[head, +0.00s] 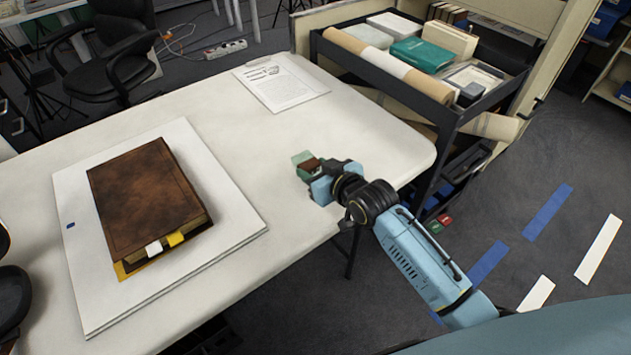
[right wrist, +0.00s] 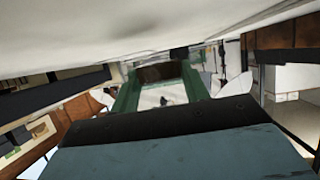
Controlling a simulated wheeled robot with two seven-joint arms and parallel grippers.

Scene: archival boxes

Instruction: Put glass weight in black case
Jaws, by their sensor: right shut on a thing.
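My right gripper (head: 310,174) is low over the right part of the white table. It is shut on a small green-edged block with a brown part, which I take to be the glass weight (head: 300,158). In the right wrist view the glass weight (right wrist: 165,95) is a green-framed, clear-centred shape beyond the dark gripper body. Whether it touches the table is unclear. My left gripper is out of view.
A brown book (head: 145,195) lies on a white board (head: 215,205) at the table's left. A printed sheet (head: 282,84) lies at the back. The dark cart (head: 440,120) behind the table's right end holds rolls and boxes. The table's middle is clear.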

